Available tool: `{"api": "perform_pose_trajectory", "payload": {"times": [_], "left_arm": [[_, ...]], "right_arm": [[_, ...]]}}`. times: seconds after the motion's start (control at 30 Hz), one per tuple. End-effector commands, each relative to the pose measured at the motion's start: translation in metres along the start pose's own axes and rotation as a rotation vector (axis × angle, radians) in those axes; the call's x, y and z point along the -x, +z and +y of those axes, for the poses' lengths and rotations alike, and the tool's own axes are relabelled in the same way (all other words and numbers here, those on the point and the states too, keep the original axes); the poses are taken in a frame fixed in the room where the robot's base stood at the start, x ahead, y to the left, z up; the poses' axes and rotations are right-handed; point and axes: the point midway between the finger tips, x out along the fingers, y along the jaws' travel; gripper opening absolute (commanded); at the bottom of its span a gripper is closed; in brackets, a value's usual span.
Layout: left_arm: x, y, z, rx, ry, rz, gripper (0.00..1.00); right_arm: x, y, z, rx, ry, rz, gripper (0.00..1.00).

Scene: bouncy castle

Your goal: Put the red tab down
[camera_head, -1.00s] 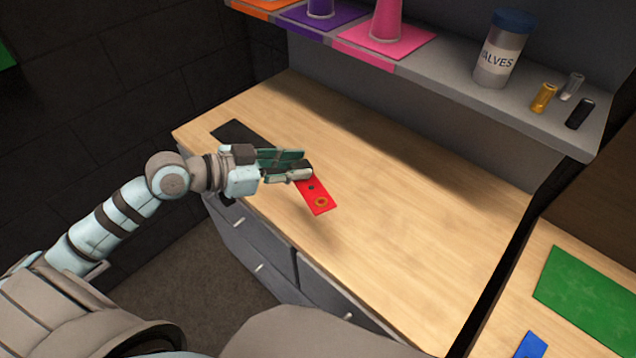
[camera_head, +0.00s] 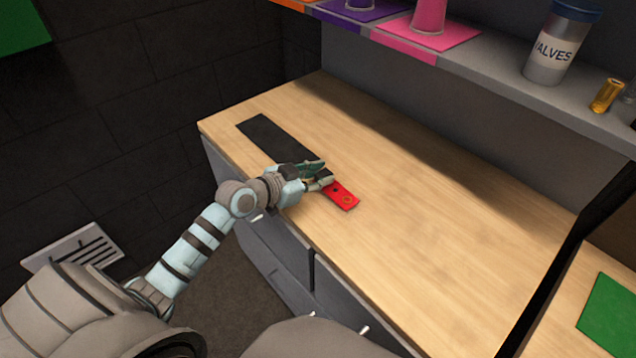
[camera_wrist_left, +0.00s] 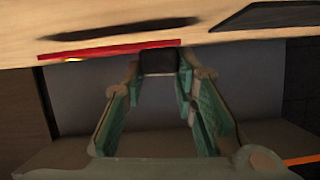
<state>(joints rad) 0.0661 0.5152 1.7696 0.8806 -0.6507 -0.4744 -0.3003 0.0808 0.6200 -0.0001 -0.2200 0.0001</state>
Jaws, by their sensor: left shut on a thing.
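The red tab (camera_head: 343,196) is a flat red strip with an orange ring and a small dark dot, low over the wooden worktop in the head view. My left gripper (camera_head: 322,178) is shut on its end nearest the arm. In the left wrist view the red tab (camera_wrist_left: 110,49) shows edge-on, with a dark block (camera_wrist_left: 158,62) between the fingertips (camera_wrist_left: 160,70). A dark shadow lies on the wood beside the tab; I cannot tell whether the tab touches the worktop. My right gripper is not in view.
A black mat (camera_head: 272,138) lies on the worktop (camera_head: 440,220) behind my left gripper. A grey shelf (camera_head: 500,75) above the back holds a valves canister (camera_head: 555,45), a gold cylinder (camera_head: 606,96) and coloured cones. The worktop right of the tab is clear.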

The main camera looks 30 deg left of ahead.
Motion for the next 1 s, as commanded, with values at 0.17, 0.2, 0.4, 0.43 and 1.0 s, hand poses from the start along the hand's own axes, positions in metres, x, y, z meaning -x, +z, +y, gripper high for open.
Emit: {"api": "perform_pose_trajectory", "payload": {"times": [0.17, 0.2, 0.4, 0.43, 1.0], "left_arm": [[-0.005, 0.015, 0.002, -0.001, -0.001, 0.000, 0.00], [-0.005, 0.014, 0.001, -0.001, 0.000, -0.001, 0.00], [-0.005, 0.015, 0.002, -0.001, 0.000, -0.001, 0.34], [-0.005, 0.014, 0.002, -0.001, 0.000, -0.001, 0.39], [0.025, 0.012, 0.001, -0.007, 0.000, -0.003, 0.46]], "right_arm": [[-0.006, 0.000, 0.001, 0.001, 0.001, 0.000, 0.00], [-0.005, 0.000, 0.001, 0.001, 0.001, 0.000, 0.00], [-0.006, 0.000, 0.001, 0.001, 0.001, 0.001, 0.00], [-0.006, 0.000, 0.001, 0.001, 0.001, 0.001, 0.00], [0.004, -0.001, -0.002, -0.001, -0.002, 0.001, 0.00]]}}
